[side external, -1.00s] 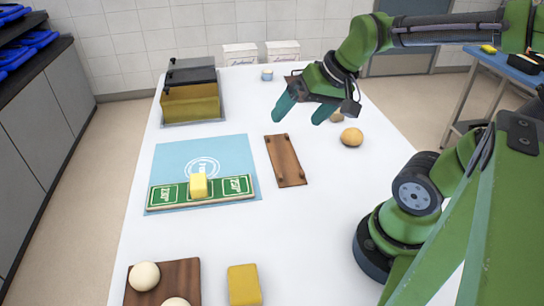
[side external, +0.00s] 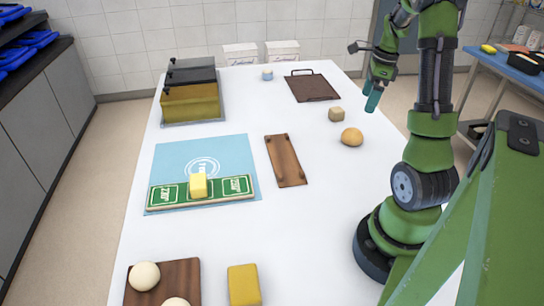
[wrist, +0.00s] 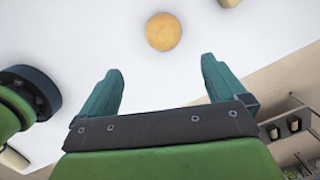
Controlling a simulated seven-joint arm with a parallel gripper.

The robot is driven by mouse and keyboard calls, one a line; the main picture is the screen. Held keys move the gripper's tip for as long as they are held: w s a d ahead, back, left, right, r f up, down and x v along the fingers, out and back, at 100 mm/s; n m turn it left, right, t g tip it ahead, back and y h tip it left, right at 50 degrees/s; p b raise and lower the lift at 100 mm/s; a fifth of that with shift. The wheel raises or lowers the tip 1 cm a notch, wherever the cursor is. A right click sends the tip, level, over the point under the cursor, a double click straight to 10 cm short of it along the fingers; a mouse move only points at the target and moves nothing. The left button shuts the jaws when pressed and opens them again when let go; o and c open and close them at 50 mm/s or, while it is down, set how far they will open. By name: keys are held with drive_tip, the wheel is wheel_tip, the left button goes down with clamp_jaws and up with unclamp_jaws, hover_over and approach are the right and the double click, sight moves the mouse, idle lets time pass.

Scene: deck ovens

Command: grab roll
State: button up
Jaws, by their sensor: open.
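A round golden-brown roll (side external: 352,137) sits on the white table, right of the wooden board with pegs. In the wrist view the roll (wrist: 163,32) lies ahead of my fingertips, roughly centred between them and apart from both. My gripper (side external: 373,97) is above the table's right edge, behind and a little right of the roll. In the wrist view its two teal fingers (wrist: 162,80) are spread with nothing between them.
A small beige cube (side external: 336,114) stands just behind the roll. A dark tray with a handle (side external: 312,87) lies farther back. A wooden board (side external: 285,160) lies to the left. A blue mat (side external: 180,160) carries a green-and-white strip and yellow block. Bare table surrounds the roll.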

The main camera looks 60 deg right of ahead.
sight(355, 130)
drive_tip(key=f, duration=0.3)
drive_tip(key=w+f, duration=0.1)
drive_tip(key=f, duration=0.5)
drive_tip(key=shift+w+a, duration=0.15)
drive_tip(key=shift+a, duration=0.15)
drive_tip(key=shift+w+d+f, duration=0.1)
drive_tip(key=shift+w+f, duration=0.1)
drive_tip(key=shift+f, duration=0.65)
drive_tip(key=shift+w+f, duration=0.15)
drive_tip(key=shift+f, duration=0.75)
drive_tip(key=shift+w+d+f, duration=0.1)
drive_tip(key=shift+w+f, duration=0.1)
drive_tip(key=shift+f, duration=0.65)
drive_tip(key=shift+c, duration=0.3)
drive_tip(key=c, duration=1)
drive_tip(key=shift+r, duration=0.1)
